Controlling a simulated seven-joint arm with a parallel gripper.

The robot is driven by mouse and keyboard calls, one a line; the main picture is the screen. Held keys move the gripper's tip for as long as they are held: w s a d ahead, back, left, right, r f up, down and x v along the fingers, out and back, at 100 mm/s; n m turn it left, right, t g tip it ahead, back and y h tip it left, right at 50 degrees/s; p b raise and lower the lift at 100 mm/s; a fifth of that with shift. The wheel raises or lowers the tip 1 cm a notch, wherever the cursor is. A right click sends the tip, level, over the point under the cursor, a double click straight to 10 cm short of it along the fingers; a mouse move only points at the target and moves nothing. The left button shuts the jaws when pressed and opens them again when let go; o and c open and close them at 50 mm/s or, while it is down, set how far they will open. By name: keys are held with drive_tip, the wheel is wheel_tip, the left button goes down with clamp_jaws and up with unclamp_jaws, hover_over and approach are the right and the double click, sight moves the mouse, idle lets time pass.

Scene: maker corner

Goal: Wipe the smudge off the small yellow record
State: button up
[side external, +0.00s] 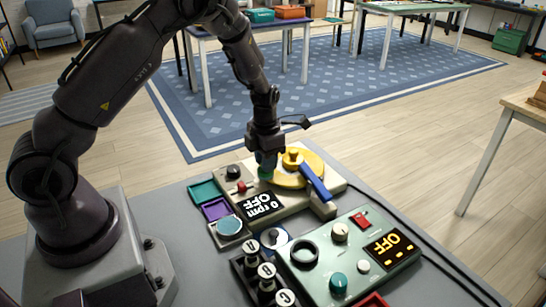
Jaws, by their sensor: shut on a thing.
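The player's display (262,206) reads "0 rpm OFF". No smudge can be made out at this size, and the gripper hides part of the record.
A pale green device (345,285) with knobs and an "OFF" display stands in front right. A black rack (243,272) holds lettered, white-topped pieces. Teal (205,192) and purple (215,210) trays sit left of the player.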

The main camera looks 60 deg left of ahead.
drive_tip(key=shift+s, duration=0.5)
drive_tip(key=shift+w+a, duration=0.4)
drive_tip(key=shift+w, duration=1.75)
drive_tip(key=shift+s, duration=1.9)
drive_tip(key=shift+s+r, duration=0.1)
drive_tip(key=shift+s, duration=0.05)
wheel_tip(320, 180, up, 8)
drive_tip(key=shift+f, duration=0.25)
drive_tip(key=shift+r, duration=0.2)
